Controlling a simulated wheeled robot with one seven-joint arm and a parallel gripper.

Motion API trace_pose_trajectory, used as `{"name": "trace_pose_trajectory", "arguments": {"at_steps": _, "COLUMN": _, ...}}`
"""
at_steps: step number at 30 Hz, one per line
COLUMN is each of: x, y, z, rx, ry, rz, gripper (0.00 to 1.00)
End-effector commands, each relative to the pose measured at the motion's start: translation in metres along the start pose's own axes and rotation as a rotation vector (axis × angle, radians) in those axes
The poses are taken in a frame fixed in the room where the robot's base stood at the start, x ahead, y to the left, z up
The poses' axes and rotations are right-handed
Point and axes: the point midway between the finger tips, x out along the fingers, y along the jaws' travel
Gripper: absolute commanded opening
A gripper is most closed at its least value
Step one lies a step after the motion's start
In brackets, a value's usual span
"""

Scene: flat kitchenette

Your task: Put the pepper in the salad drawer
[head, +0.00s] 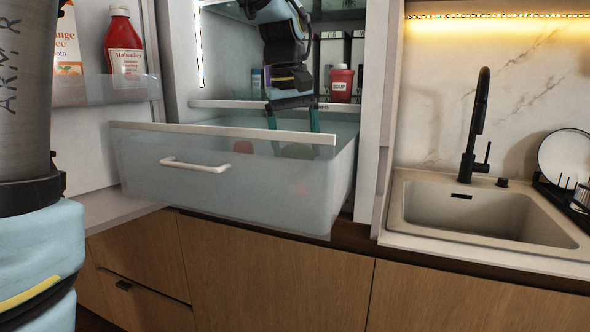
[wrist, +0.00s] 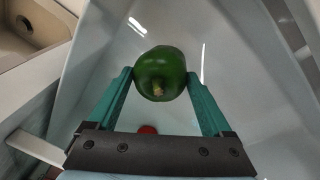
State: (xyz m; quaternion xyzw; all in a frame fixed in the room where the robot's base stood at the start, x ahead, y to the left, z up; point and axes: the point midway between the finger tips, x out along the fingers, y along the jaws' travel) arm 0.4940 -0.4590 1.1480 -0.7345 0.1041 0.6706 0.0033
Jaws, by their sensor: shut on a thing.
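The green pepper (wrist: 160,73) is held between the two teal fingers of my gripper (wrist: 160,85) in the wrist view, with the drawer's pale inside beneath it. The salad drawer (head: 225,190) is pulled out of the open fridge, a translucent bin with a white front rim and handle. In the head view my gripper (head: 293,128) points down, its fingertips behind the drawer's front rim. The pepper there is only a dim dark shape through the drawer front. I cannot tell whether it touches the drawer floor.
A red item (wrist: 148,130) lies in the drawer; reddish shapes show faintly through its front. The open fridge door at left holds a ketchup bottle (head: 123,45) and carton. A sink (head: 485,208) is at right.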

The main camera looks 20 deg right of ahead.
Motion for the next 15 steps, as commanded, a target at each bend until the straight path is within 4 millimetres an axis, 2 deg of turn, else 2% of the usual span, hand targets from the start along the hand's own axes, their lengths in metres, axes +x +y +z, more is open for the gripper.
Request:
{"name": "trace_pose_trajectory", "arguments": {"at_steps": 9, "x": 0.036, "y": -0.005, "z": 0.004, "rx": 0.0, "ry": -0.002, "rz": -0.001, "gripper": 0.28}}
{"name": "trace_pose_trajectory", "arguments": {"at_steps": 15, "x": 0.043, "y": -0.006, "z": 0.004, "rx": 0.0, "ry": 0.001, "rz": 0.001, "gripper": 0.28}}
